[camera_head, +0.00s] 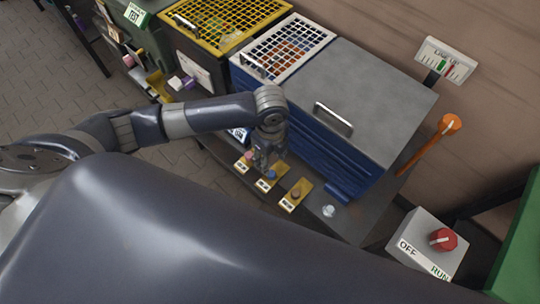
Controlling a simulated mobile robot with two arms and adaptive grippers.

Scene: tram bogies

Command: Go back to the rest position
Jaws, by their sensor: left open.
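My left gripper (262,160) points down at the front edge of the dark bench, over small yellow plates. It is open. A blue knob or button (271,174) on one yellow plate shows just below and beside its fingertips; I cannot tell whether they touch. A pinkish button (248,156) stands on the plate to the left, and a third yellow plate (296,194) with a dark brown button lies to the right. My right gripper is not in view. A large dark arm link of mine fills the lower foreground.
A blue cabinet with a grey lid and handle (333,118) stands behind the gripper. White (283,47) and yellow (224,22) grid-topped bins are left of it. An orange lever (428,144), a wall gauge (445,62) and an OFF/RUN box with a red knob (442,240) are at right.

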